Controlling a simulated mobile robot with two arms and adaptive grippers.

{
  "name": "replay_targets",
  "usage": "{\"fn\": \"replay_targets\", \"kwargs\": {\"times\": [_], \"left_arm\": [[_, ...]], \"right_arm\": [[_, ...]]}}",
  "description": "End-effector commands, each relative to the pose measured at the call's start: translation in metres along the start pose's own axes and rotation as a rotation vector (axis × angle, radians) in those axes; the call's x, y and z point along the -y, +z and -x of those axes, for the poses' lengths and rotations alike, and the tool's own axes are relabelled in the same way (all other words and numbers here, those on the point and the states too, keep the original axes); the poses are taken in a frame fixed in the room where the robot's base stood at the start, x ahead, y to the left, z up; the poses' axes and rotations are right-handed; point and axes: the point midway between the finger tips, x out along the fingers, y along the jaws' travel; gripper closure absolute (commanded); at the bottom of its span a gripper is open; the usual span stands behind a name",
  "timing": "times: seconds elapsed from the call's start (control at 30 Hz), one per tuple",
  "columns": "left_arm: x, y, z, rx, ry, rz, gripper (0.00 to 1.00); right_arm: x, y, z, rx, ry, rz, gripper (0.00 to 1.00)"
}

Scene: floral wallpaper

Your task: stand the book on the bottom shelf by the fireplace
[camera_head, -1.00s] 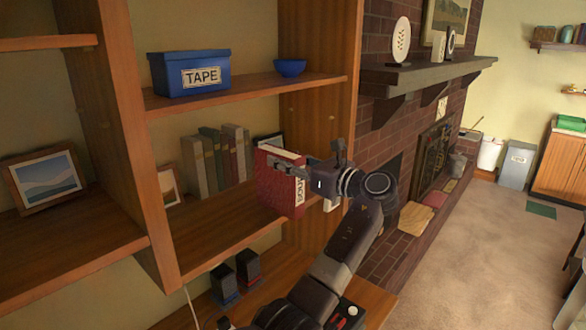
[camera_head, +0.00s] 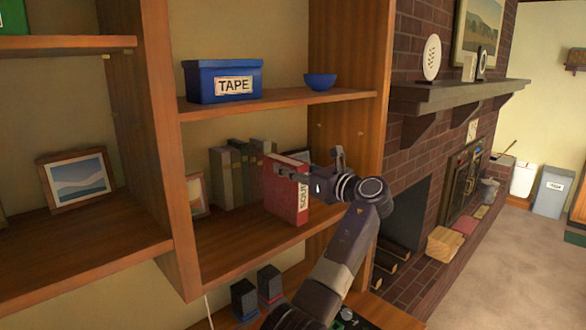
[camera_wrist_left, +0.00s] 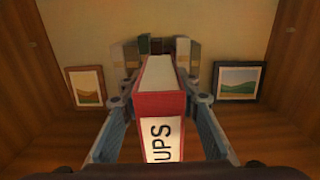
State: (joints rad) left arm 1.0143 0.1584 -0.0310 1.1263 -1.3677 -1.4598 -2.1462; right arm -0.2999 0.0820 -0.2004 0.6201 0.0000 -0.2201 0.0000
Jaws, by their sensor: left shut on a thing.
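My left gripper (camera_head: 307,176) is shut on a red book (camera_head: 284,194) with a white lettered label on its spine. The book is upright at the front of the bottom shelf (camera_head: 232,243) of the bookcase by the fireplace. In the left wrist view the red book (camera_wrist_left: 160,103) stands between the two fingers (camera_wrist_left: 160,125), spine towards me. I cannot tell whether its base touches the shelf. Several grey and brown books (camera_head: 238,172) stand farther back on the same shelf. My right gripper is not in view.
A small framed picture (camera_head: 196,195) stands left on this shelf. A blue TAPE box (camera_head: 222,81) and a blue bowl (camera_head: 320,81) sit on the shelf above. Bare shelf lies left of the red book. Two dark speakers (camera_head: 270,283) stand below. The brick fireplace (camera_head: 420,140) is at right.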

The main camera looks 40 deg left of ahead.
Motion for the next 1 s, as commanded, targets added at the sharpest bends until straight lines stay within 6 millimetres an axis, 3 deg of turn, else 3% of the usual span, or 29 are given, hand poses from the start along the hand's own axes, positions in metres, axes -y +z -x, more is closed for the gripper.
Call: {"fn": "replay_targets", "kwargs": {"times": [0.4,0.43,0.6,1.0], "left_arm": [[-0.0004,-0.0022,0.0004,0.005,0.0,0.004,1.0],[-0.0004,-0.0021,0.0004,0.005,0.0,0.004,0.69],[-0.0004,-0.0026,0.0004,0.004,0.001,0.003,0.51],[0.0004,-0.0038,0.0088,-0.001,-0.001,0.0,0.5]], "right_arm": [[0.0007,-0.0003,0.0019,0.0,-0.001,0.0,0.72],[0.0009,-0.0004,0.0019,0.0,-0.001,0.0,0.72],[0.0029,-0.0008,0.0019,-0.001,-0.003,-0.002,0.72],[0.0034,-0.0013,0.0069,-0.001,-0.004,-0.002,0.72]]}}
